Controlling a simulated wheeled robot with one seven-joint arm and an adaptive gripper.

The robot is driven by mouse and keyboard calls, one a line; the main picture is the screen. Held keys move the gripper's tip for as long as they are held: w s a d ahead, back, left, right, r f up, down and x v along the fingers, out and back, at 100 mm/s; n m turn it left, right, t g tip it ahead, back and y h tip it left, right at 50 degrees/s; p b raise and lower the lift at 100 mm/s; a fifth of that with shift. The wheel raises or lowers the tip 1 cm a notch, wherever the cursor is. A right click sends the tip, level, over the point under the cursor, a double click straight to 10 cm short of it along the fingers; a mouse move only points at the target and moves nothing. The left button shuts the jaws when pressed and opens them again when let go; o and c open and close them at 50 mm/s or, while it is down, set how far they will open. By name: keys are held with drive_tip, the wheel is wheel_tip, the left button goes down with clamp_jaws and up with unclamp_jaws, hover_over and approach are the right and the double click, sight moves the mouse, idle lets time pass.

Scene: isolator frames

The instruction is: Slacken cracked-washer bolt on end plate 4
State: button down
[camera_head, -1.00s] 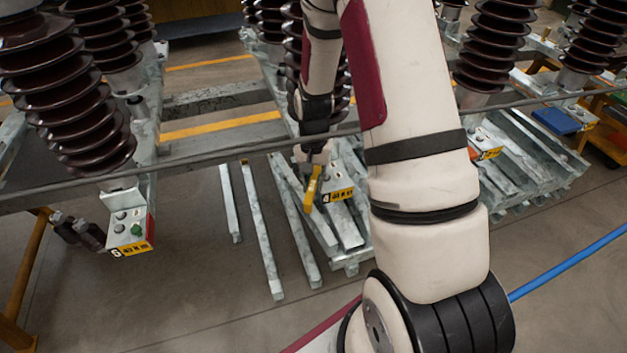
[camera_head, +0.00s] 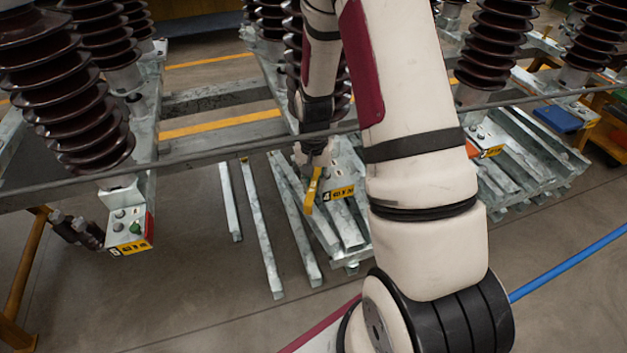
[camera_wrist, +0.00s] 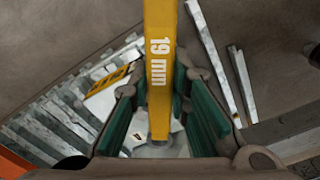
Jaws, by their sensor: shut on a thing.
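My gripper (camera_head: 316,161) is shut on a yellow wrench (camera_head: 312,190). In the wrist view the wrench (camera_wrist: 159,70) is marked "19 mm" and lies between the green-lined fingers (camera_wrist: 161,120). The wrench is beside end plate 4, whose yellow label (camera_head: 341,192) carries a 4; the label (camera_wrist: 108,78) also shows in the wrist view, left of the wrench. The pale plate (camera_wrist: 100,101) is partly hidden by the fingers. The cracked-washer bolt cannot be made out, and I cannot tell whether the wrench is seated on a bolt.
Metal bars (camera_head: 262,230) lie below.

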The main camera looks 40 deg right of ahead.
sight(351, 183)
drive_tip(key=shift+f, duration=0.5)
idle(0.3)
drive_tip(key=s+d+n, duration=0.1)
drive_tip(key=s+d+n+p, duration=0.1)
drive_tip(key=n, duration=0.1)
drive_tip(key=shift+d+r, duration=0.1)
drive_tip(key=shift+d, duration=0.1)
drive_tip(key=shift+s+d+n+p, duration=0.2)
drive_tip(key=shift+d+n+p, duration=0.1)
drive_tip(key=shift+d+n, duration=0.25)
drive_tip(key=shift+s+d+n+p, duration=0.25)
drive_tip(key=shift+d+n, duration=0.1)
drive_tip(key=shift+n, duration=0.3)
drive_tip(key=d+n, duration=0.1)
drive_tip(key=d+n+p, duration=0.1)
drive_tip(key=d+n, duration=0.1)
drive_tip(key=shift+s+d, duration=0.15)
drive_tip(key=shift+s, duration=0.1)
drive_tip(key=shift+w+d+n+p, duration=0.15)
drive_tip(key=shift+d+n+p, duration=0.15)
drive_tip(key=shift+d+n, duration=0.55)
drive_tip(key=shift+w+d+n+p, duration=0.1)
drive_tip(key=shift+d+n+p, duration=0.2)
drive_tip(key=shift+d+n, duration=0.5)
drive_tip(key=shift+a, duration=0.15)
